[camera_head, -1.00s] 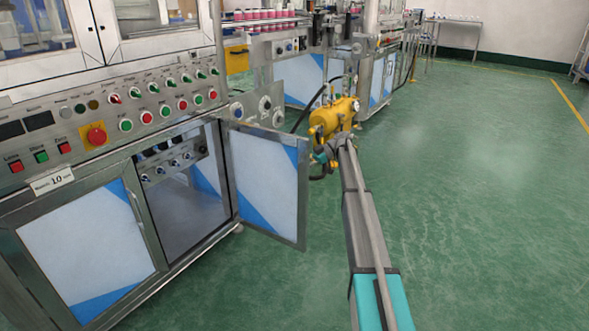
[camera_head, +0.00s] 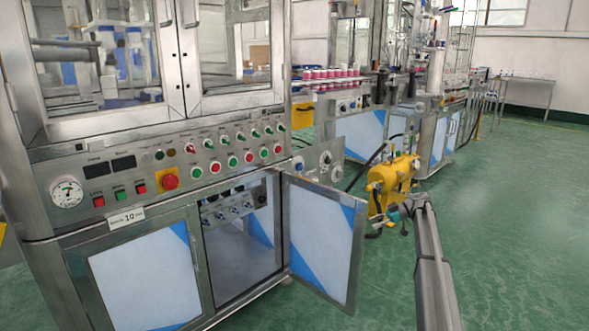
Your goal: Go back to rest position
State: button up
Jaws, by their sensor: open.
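My arm rises from the bottom right, and its far end with my gripper (camera_head: 378,224) is in front of the yellow tank (camera_head: 394,180). The gripper is small and dark at this distance, and its fingers are hard to make out. I see nothing held in it. The crimping machine (camera_head: 215,160) fills the left side, with its gauge, buttons and glass doors. Its lower cabinet door (camera_head: 322,240) stands open toward my arm, and there is a gap between the two.
Inside the open cabinet is a small panel of knobs (camera_head: 232,205). Pink-and-white cans (camera_head: 330,74) stand in a row on a further machine. The green floor (camera_head: 520,220) at the right is clear. A metal table (camera_head: 527,82) stands at the back.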

jog(key=s+a+f+m+h+p, duration=0.1)
jog(key=s+a+m+h+p, duration=0.4)
jog(key=s, duration=1)
jog(key=s+a+m+h+p, duration=0.1)
jog(key=s+a+m+h, duration=0.4)
jog(key=s, duration=0.9)
jog(key=s+a+f+m+h+p, duration=0.1)
jog(key=s+a+m+h+p, duration=0.2)
jog(key=s+a+m, duration=0.8)
jog(key=s+d+r+n+p, duration=0.1)
jog(key=s+d+r+p, duration=0.1)
jog(key=r+p, duration=1.6)
jog(key=s+d+r+n+p, duration=0.2)
jog(key=r+p, duration=1.7)
jog(key=r, duration=0.1)
jog(key=shift+d+r+p, duration=0.2)
jog(key=shift+p, duration=0.1)
